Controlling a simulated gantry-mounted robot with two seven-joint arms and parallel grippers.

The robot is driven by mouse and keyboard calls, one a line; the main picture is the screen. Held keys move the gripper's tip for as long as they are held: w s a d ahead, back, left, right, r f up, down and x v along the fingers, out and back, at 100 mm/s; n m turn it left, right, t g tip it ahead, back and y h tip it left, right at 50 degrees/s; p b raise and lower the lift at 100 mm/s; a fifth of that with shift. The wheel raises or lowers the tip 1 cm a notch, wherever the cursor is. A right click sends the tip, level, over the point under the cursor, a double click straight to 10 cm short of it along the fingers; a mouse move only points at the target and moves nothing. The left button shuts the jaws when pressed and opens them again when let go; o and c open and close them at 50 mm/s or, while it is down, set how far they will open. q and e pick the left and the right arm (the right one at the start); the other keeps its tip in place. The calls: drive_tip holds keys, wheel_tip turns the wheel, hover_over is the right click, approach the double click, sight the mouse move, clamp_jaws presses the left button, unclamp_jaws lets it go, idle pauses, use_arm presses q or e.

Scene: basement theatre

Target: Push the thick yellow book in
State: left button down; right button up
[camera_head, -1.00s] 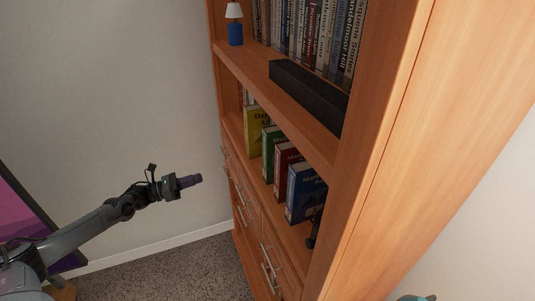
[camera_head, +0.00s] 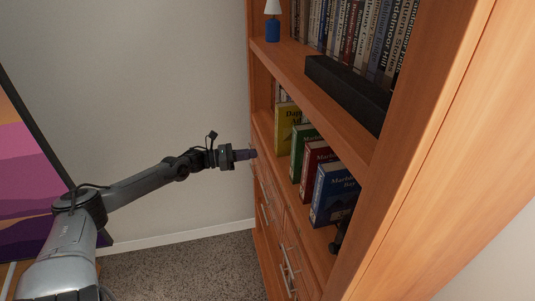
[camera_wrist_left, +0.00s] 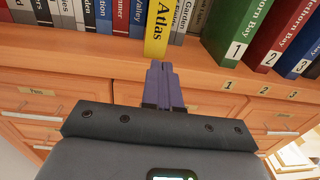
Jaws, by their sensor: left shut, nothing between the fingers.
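The thick yellow book (camera_head: 287,128) stands upright on the lower shelf in the head view, at the far end of the coloured books. Its spine, lettered "Atlas", shows in the left wrist view (camera_wrist_left: 158,30) and sticks out past the thinner books beside it. My left gripper (camera_head: 252,154) is shut and empty, just in front of the shelf edge. In the left wrist view its fingertips (camera_wrist_left: 160,68) point at the lower end of the yellow spine. Whether they touch it, I cannot tell. My right gripper is not in view.
Green (camera_head: 301,147), red (camera_head: 315,166) and blue (camera_head: 333,192) books stand nearer on the same shelf (camera_wrist_left: 220,62). Drawers with handles (camera_head: 288,270) lie below. A black box (camera_head: 345,88) and a lamp (camera_head: 272,28) stand on the shelf above.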

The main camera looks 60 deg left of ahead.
sight(276, 150)
use_arm(q)
drive_tip(key=shift+x, duration=3.4)
